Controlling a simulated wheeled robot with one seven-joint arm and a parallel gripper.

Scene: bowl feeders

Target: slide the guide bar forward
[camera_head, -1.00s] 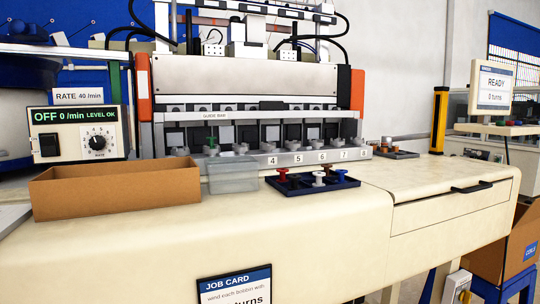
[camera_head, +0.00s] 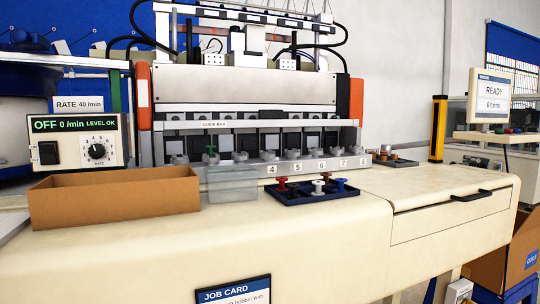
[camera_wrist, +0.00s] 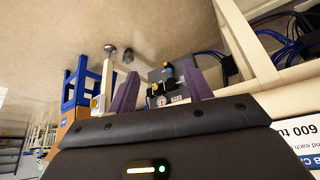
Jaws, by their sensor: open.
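The guide bar (camera_head: 262,124) is a light grey horizontal bar with a "GUIDE BAR" label, running across the front of the winding machine (camera_head: 245,88). It sits above the row of grey spindle holders and the numbered front rail (camera_head: 315,165). My gripper (camera_wrist: 157,92) shows only in the wrist view, with two purple fingers apart and nothing between them. The wrist view looks at the floor and the bench's underside, so the guide bar is not in it. My gripper is away from the bar.
An empty-looking cardboard box (camera_head: 115,201) and a clear bin (camera_head: 232,188) stand in front of the machine. A dark tray (camera_head: 312,191) holds several coloured bobbins. A control box (camera_head: 78,142) is at left; a drawer (camera_head: 450,212) is at right. The bench front is clear.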

